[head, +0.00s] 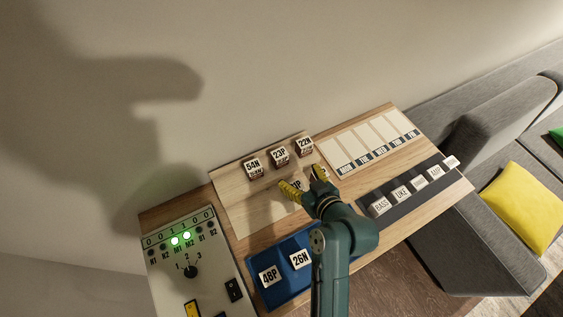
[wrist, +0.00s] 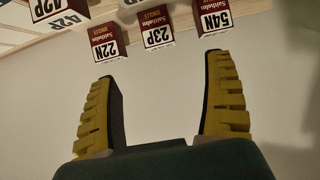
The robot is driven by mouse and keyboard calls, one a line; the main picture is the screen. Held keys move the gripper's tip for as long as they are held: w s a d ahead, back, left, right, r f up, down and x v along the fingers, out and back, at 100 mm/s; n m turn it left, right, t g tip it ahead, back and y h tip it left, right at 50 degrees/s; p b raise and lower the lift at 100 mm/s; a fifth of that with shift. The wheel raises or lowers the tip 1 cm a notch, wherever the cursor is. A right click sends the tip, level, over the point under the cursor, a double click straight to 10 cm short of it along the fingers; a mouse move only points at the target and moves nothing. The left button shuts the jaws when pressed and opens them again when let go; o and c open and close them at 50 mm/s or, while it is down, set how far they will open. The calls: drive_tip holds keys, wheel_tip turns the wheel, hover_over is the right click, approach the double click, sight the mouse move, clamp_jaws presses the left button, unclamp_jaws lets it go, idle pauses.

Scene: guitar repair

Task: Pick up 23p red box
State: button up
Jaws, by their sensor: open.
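The 23P red box (head: 280,157) is dark red with a white label. In the head view it stands in the middle of a row of three on the wooden board, between 54N and 22N. In the wrist view the 23P box (wrist: 157,38) is near the top centre, ahead of the space between the fingers. My gripper (head: 305,180) has yellow fingers and is open and empty. In the head view it is on the near side of the row, apart from 23P. The fingers (wrist: 160,70) are spread wide in the wrist view.
Box 54N (head: 254,172) is left of 23P and box 22N (head: 305,150) is right. Another box, partly hidden, is between my fingers and the board in the head view. A blue tray (head: 268,300) holds 48P and 26N. A switch panel (head: 205,285) stands at left.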

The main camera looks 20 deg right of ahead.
sight(283, 160)
drive_tip(key=b+x, duration=0.3)
drive_tip(key=x, duration=1.1)
drive_tip(key=shift+f, duration=0.3)
drive_tip(key=c, duration=1.4)
